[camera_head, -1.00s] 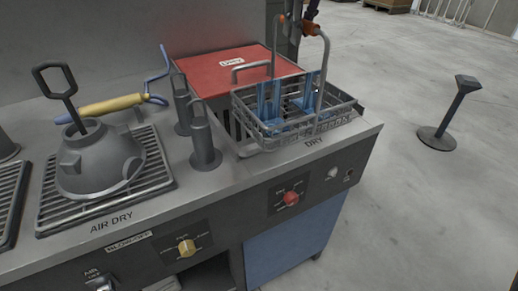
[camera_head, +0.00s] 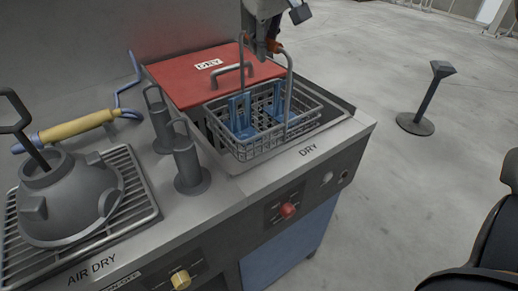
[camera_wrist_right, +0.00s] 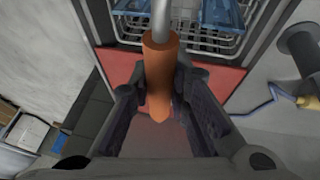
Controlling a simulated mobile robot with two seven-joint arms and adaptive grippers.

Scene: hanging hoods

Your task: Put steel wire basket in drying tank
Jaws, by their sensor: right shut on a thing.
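The steel wire basket (camera_head: 268,128), with blue holders inside, hangs level at the opening of the drying tank (camera_head: 330,113), beside the DRY label. Its lower part looks to be inside the opening; how deep I cannot tell. My right gripper (camera_head: 271,42) is at the top of the basket's tall handle. In the right wrist view the gripper (camera_wrist_right: 160,105) is shut on the orange grip (camera_wrist_right: 160,70) of that handle, and the basket (camera_wrist_right: 208,20) shows beyond it. My left gripper is not in view.
A red lid (camera_head: 190,78) with a grey handle lies behind and left of the basket. Two grey posts (camera_head: 188,160) stand left of the tank. A grey vessel (camera_head: 70,200) sits on the air-dry grate. A stand (camera_head: 418,122) is on the floor at right.

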